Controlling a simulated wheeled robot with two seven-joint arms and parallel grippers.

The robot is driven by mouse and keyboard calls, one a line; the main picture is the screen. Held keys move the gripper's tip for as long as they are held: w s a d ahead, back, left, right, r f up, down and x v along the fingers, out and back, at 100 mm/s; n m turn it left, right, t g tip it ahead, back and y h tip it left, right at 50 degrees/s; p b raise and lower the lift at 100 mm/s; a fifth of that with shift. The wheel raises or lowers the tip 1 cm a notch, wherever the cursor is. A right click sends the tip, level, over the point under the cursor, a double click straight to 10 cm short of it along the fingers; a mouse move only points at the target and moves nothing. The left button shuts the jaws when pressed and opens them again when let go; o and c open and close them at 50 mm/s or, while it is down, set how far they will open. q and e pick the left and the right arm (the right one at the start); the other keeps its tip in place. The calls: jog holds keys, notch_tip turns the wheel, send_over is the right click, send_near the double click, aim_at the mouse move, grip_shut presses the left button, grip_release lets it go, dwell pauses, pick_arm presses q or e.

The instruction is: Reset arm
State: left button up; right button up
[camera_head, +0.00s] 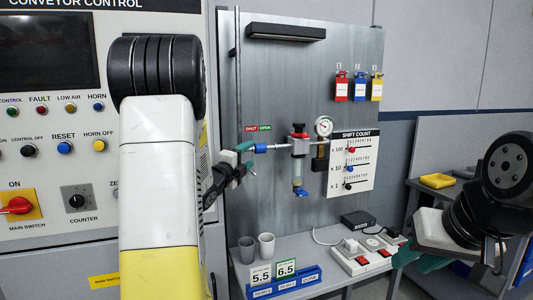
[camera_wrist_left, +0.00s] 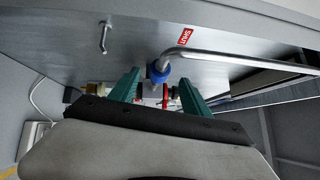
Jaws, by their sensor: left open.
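My left gripper (camera_head: 247,158) is at the metal panel, beside the blue fitting (camera_head: 260,148) on the horizontal pipe. In the left wrist view its two green fingers (camera_wrist_left: 157,88) stand apart, with the blue fitting (camera_wrist_left: 160,72) showing between or just beyond their tips. I cannot tell whether they touch it. A bent metal pipe (camera_wrist_left: 230,54) runs off to the right from the fitting. My right arm is at the right edge of the head view, over the side bench. Green parts of its gripper (camera_head: 405,262) show low there, but its jaw opening is unclear.
A pressure gauge (camera_head: 323,126) and a regulator with a clear bowl (camera_head: 298,172) sit right of my left gripper. Two grey cups (camera_head: 257,247), number cards (camera_head: 286,270) and a switch box (camera_head: 362,256) stand on the bench below. A control cabinet (camera_head: 60,190) is at left.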

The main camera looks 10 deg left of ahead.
pick_arm(q)
jog(key=shift+s+f, duration=0.1)
jog(key=shift+s, duration=0.25)
jog(key=s+d+f+n+g, duration=0.2)
jog(key=s+d+n+g, duration=0.2)
jog(key=s+n, duration=0.3)
jog(key=s+d+f+n+g+y, duration=0.1)
jog(key=s+d+n+g, duration=0.3)
jog(key=s, duration=1.1)
jog(key=s+d+f+n+g, duration=0.2)
jog(key=s+d+n+g, duration=0.2)
jog(key=s+n, duration=0.5)
jog(key=s, duration=0.2)
jog(key=shift+s+d+f+n+g, duration=0.2)
jog(key=shift+s+f+n+g, duration=0.1)
jog(key=shift+f+n, duration=0.1)
